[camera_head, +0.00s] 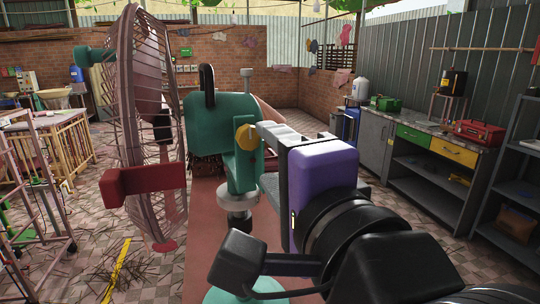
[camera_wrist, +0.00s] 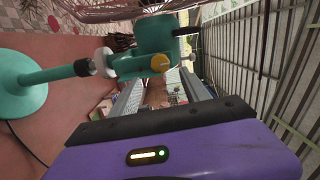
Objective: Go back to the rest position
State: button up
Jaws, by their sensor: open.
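My gripper (camera_head: 262,157) has a purple body and grey fingers, held at about the height of the fan's neck. In the wrist view my gripper (camera_wrist: 162,90) is open, with only background between its fingers. A pedestal fan (camera_head: 220,118) stands just left of it, with a teal motor housing, a pink wire cage and a yellow knob (camera_head: 246,137). The fan (camera_wrist: 157,36) also shows at the top and left of the wrist view, its knob (camera_wrist: 160,62) close to the fingers. I cannot tell whether they touch. My arm hides part of the fan's stand.
A grey workbench (camera_head: 440,143) with a red toolbox (camera_head: 480,131) and a green box (camera_head: 385,103) runs along the right wall. A dark shelf (camera_head: 515,190) stands at the right edge. A pink metal frame (camera_head: 40,185) is on the left. The tiled floor (camera_head: 405,215) has free room at right.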

notch_tip(320, 180, up, 6)
jog(key=s+d+n+t, duration=0.1)
jog(key=n+t, duration=0.3)
jog(key=n, duration=0.1)
jog(key=s+d+f+n, duration=0.3)
jog(key=f+n, duration=0.1)
jog(key=f, duration=0.4)
jog(key=s+d+f+n, duration=0.2)
jog(key=d+f+n, duration=0.1)
jog(key=f, duration=0.5)
jog(key=s+d+f+n, duration=0.3)
jog(key=d+f+n, duration=0.1)
jog(key=f, duration=0.5)
jog(key=s+d+f+m+g+h, duration=0.1)
jog(key=s+d+f+g+h, duration=0.2)
jog(key=s+f, duration=0.6)
jog(key=s+d+f+m+g+h, duration=0.2)
jog(key=s+d+f+h, duration=0.1)
jog(key=s+d+f, duration=0.4)
jog(key=s+f, duration=0.3)
jog(key=s, duration=0.4)
jog(key=shift+f+g+h, duration=0.15)
jog(key=shift+g+h, duration=0.25)
